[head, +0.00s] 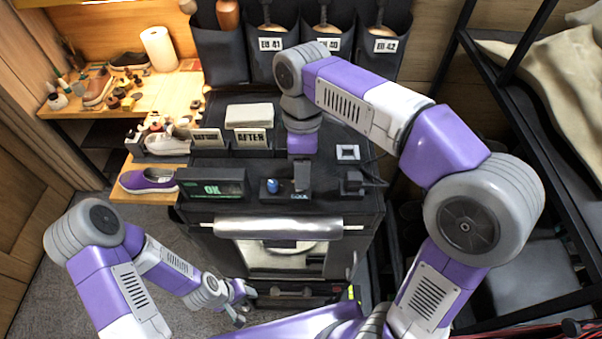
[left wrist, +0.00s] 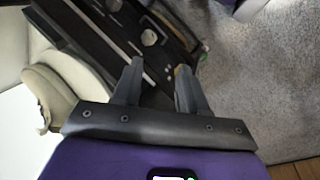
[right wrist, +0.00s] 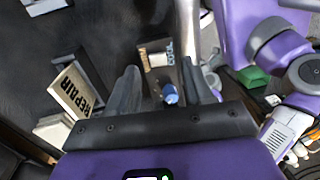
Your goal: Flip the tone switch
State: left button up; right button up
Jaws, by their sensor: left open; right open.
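A small dark switch box (head: 284,197) with a blue knob (head: 272,186) and a "COOL" label (head: 299,197) sits at the front edge of the black counter. My right gripper (head: 302,182) points down over the right part of this box and hides some of it. I cannot tell whether a finger touches the box. My left gripper (head: 238,305) is low at the left, open and empty, away from the counter.
A display reading "OK" (head: 212,188) stands left of the switch box. A dark device (head: 353,183) with a cable is to the right. A metal bar handle (head: 278,227) runs below the counter edge. A purple sneaker (head: 148,181) lies on the wooden shelf at the left.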

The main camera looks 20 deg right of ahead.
jog(key=shift+s+f, duration=0.15)
jog(key=shift+f, duration=1.6)
